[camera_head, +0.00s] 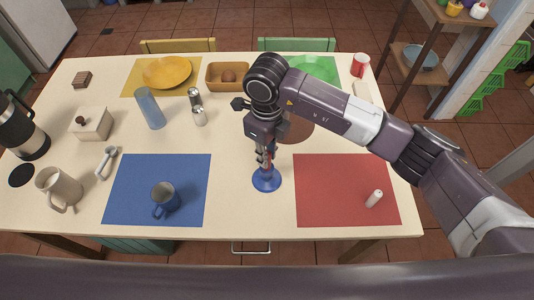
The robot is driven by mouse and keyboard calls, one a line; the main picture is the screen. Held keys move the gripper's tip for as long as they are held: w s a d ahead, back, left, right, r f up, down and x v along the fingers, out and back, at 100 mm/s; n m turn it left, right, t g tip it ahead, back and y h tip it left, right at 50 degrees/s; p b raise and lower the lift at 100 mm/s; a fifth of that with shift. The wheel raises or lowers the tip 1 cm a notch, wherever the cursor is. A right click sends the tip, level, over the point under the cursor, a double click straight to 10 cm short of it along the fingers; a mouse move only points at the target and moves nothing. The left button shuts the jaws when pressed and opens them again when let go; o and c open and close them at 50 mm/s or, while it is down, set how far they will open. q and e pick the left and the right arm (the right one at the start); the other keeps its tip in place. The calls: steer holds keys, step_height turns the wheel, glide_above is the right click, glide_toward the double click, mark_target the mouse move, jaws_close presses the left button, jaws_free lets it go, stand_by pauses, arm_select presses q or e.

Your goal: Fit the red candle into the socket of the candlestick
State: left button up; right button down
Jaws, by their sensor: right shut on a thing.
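The blue candlestick (266,181) stands upright on the table between the blue and red mats. Its round base shows; its socket is hidden by my gripper. My right gripper (266,158) points down directly over the candlestick and is shut on the red candle, of which only a little red shows between the fingers. I cannot tell whether the candle's lower end is in the socket or just above it. My left gripper is not in view.
A short white candle (374,198) lies on the red mat (325,185) at right. Shakers (199,117) and a blue-grey tumbler (150,108) stand farther back. The table around the candlestick's base is clear.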

steer(key=shift+f+b, duration=0.6)
steer(key=shift+b, duration=0.3)
stand_by(0.6)
steer(key=c, duration=1.7)
jaws_free()
steer(key=shift+c, duration=0.2)
steer(key=shift+r, duration=0.25)
step_height(320, 180, up, 12)
steer(key=shift+f, duration=0.2)
